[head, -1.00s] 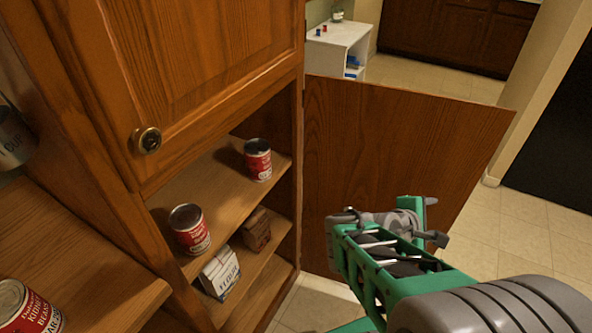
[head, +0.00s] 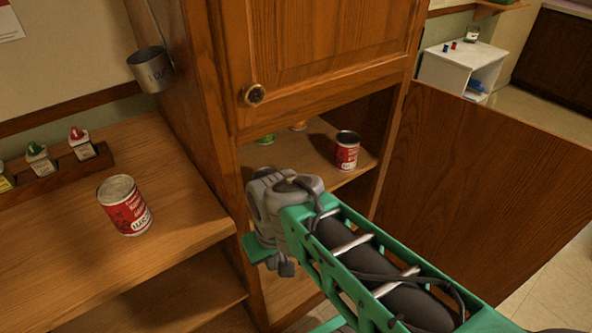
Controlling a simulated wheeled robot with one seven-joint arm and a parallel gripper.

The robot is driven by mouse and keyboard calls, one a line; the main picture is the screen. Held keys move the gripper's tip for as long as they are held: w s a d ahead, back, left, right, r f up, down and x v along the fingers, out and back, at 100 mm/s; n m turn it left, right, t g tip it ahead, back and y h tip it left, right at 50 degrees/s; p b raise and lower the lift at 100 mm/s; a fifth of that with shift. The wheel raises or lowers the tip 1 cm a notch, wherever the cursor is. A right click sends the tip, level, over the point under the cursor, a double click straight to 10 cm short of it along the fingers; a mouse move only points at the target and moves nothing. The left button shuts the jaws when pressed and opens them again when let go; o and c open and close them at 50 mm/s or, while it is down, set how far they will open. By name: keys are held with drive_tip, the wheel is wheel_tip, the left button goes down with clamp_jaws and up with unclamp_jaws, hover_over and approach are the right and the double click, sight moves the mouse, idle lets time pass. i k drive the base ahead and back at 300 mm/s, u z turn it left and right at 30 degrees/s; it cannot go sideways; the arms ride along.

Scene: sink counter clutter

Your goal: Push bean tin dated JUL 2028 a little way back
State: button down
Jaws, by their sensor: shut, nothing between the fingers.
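A red-and-white bean tin (head: 124,207) stands upright on the wooden counter at left; the small print on its label is too small to read surely. Another red-and-white tin (head: 346,152) stands on the upper shelf inside the open cabinet, its date unreadable. I cannot tell which tin is dated JUL 2028. My gripper (head: 258,248) is at the end of my arm, in front of the cabinet opening, between the two tins in the picture and apart from both. It is shut and empty, its fingertips mostly hidden. My arm blocks part of the shelves.
The cabinet's open door (head: 480,185) stands at right, and its upper door (head: 320,55) is closed. A metal cup (head: 150,70) hangs on the cabinet side. A rack with small jars (head: 60,168) stands at the counter's back. The counter around the near tin is clear.

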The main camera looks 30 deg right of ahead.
sight(347, 143)
drive_tip(key=u, duration=1.95)
drive_tip(key=k, duration=0.9)
drive_tip(key=z, duration=1.15)
